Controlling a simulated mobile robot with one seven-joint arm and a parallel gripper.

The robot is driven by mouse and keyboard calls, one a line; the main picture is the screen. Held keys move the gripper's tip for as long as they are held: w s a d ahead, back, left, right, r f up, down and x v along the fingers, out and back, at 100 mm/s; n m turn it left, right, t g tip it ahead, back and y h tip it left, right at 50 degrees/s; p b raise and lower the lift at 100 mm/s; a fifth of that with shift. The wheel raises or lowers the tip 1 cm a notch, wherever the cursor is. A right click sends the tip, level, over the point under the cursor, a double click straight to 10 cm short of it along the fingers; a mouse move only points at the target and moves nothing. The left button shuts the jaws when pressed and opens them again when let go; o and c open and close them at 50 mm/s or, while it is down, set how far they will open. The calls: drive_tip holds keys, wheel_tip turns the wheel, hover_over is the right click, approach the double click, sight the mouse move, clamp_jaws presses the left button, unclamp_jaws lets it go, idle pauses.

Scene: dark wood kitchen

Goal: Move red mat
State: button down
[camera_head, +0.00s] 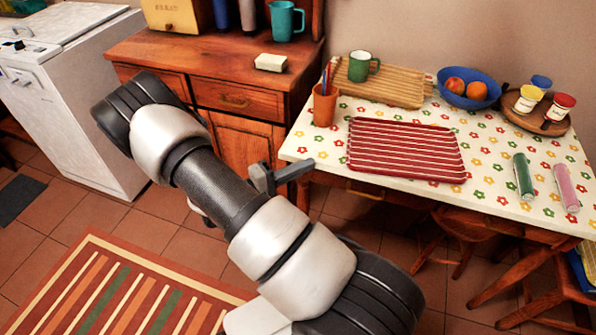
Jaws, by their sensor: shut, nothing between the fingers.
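The red mat (405,149), dark red with thin white stripes, lies flat on the flowered cloth of the table, near its left front part. My gripper (303,169) is at the table's left front corner, to the left of the mat and apart from it. Its small grey fingers point right and look shut and empty. My arm hides part of the gripper.
A terracotta cup (325,106) with pencils stands behind the mat's left side. Behind are a wooden board (398,88) with a green mug (361,66) and a blue fruit bowl (451,93). Green (523,176) and pink (566,187) cylinders lie right. A stool (463,222) is below.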

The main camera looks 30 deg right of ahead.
sight(345, 168)
drive_tip(key=d, duration=0.5)
drive_tip(key=shift+d+b, duration=0.3)
drive_tip(key=shift+d, duration=0.1)
drive_tip(key=shift+s+d, duration=0.15)
drive_tip(key=shift+s, duration=1.1)
drive_tip(key=shift+s+d, duration=0.2)
drive_tip(key=shift+s, duration=0.45)
drive_tip(key=shift+s+d, duration=0.25)
drive_tip(key=shift+s, duration=0.75)
